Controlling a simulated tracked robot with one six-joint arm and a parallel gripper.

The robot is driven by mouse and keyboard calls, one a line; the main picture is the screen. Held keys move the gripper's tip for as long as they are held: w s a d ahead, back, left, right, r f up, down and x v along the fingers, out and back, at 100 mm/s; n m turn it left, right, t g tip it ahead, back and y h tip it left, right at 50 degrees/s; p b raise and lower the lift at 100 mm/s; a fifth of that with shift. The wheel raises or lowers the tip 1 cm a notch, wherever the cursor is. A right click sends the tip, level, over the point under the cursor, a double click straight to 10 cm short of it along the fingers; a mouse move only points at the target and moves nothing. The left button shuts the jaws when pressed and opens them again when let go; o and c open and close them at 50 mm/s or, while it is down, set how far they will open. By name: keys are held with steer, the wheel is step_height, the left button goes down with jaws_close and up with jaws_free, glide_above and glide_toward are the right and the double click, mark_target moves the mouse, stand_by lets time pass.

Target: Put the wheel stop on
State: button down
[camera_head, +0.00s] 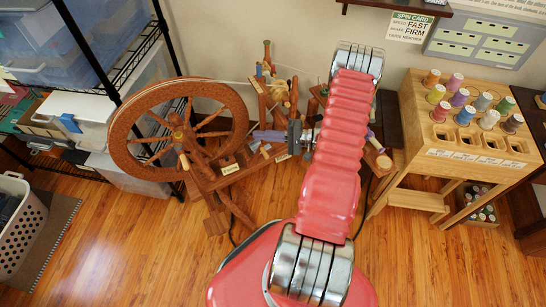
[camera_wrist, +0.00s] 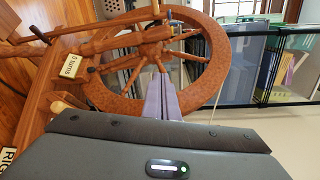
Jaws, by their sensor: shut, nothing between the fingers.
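The spinning wheel's large brown wheel (camera_head: 121,128) stands left of centre in the head view, on a wooden frame (camera_head: 208,186). In the wrist view its rim (camera_wrist: 212,85) and spokes fill the upper middle. My gripper (camera_head: 256,134) points left towards the wheel's right side. In the wrist view my gripper (camera_wrist: 160,76) has its two pale purple fingers together and empty, in front of the lower rim. A small label reading "0 turns" (camera_wrist: 70,66) is on the frame. A dark knob (camera_wrist: 38,34) shows at upper left. I cannot tell which part is the wheel stop.
A wooden spool stand (camera_head: 470,150) with several coloured spools is at right. A black wire shelf (camera_head: 132,68) with plastic bins stands behind the wheel at left. A white basket (camera_head: 22,232) is at far left. The wooden floor (camera_head: 130,250) in front is clear.

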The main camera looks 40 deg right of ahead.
steer(key=s+d+f+m+t+h, duration=0.2)
steer(key=s+d+f+h, duration=0.1)
steer(key=f, duration=0.3)
steer(key=s+d+f+m+t+h, duration=0.1)
steer(key=s+d+f+m+h, duration=0.1)
steer(key=f, duration=0.5)
steer(key=s+d+f+m+t+h, duration=0.2)
steer(key=s+d+f+m+h, duration=0.1)
steer(key=s+f+h, duration=0.3)
steer(key=shift+s+d+f+m+t+h, duration=0.35)
steer(key=shift+f+m, duration=0.2)
steer(key=shift+m, duration=0.15)
steer(key=shift+w, duration=0.1)
steer(key=w+a+r, duration=0.1)
steer(key=w+a, duration=0.2)
steer(key=w, duration=0.8)
steer(key=shift+a+r, duration=0.15)
steer(key=shift+r, duration=0.2)
